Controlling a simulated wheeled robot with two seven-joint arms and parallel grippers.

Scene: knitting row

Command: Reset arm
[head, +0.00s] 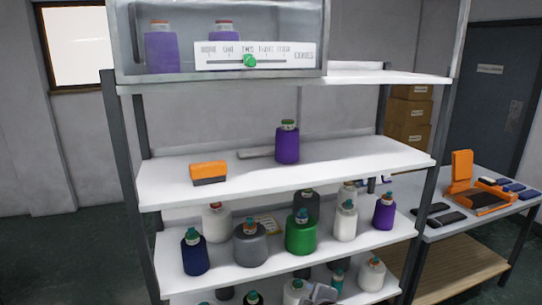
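Neither of my grippers can be made out in the head view. A small grey shape (320,293) shows at the bottom edge, in front of the lower shelf; I cannot tell what it is. A purple yarn cone (287,147) stands upright on the white upper shelf (340,165). An orange and dark grey block (208,172) lies on the same shelf, to the left. A clear-fronted case (300,22) above holds two purple cones (161,50). Its white scale panel (253,55) has a green slider (250,61) near the middle.
The middle shelf (330,250) is crowded with navy (195,255), grey (251,245), green (301,235), white and purple cones. More cones fill the shelf below. A side table (465,228) at right holds an orange device (480,200) and dark flat items. Shelf posts stand at both sides.

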